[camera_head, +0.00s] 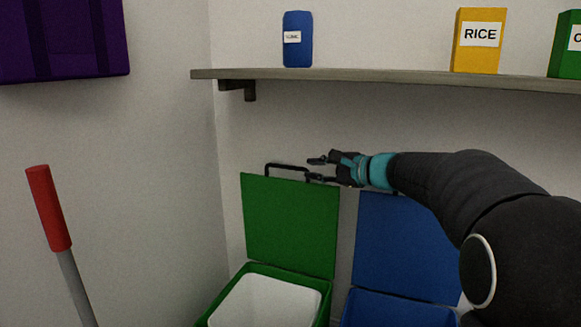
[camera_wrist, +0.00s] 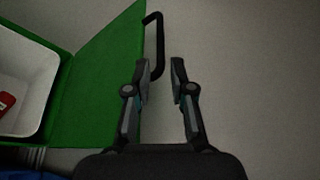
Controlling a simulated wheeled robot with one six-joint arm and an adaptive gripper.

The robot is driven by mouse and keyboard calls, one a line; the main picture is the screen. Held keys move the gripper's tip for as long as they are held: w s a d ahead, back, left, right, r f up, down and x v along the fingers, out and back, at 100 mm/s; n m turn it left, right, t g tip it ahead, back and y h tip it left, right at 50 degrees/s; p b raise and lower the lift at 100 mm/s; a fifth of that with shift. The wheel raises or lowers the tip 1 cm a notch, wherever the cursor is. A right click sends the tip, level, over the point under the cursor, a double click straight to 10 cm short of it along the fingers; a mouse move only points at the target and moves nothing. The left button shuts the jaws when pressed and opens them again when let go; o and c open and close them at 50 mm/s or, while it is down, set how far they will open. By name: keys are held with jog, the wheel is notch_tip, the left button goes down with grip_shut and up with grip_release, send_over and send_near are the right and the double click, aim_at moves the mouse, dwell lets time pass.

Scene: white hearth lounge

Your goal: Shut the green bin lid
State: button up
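The green bin (camera_head: 323,310) stands at the bottom of the head view with a white liner inside. Its green lid (camera_head: 290,225) is open and stands upright against the wall side. A black handle (camera_head: 287,167) sits on the lid's top edge. In the wrist view the lid (camera_wrist: 105,85) is at the left, with the handle (camera_wrist: 157,35) running beside and just ahead of my left finger. My gripper (camera_head: 315,169) is open at the right end of the handle.
A blue bin with its lid (camera_head: 400,245) open stands right of the green one, below my arm. A shelf (camera_head: 380,75) above carries a blue container (camera_head: 297,40) and a yellow rice box (camera_head: 479,40). A red-topped pole (camera_head: 48,208) stands at the left.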

aim_at(295, 168)
jog(key=p+x, duration=0.1)
jog(key=x, duration=0.7)
jog(key=shift+w+a, duration=0.15)
jog(key=shift+a, duration=0.05)
grip_shut()
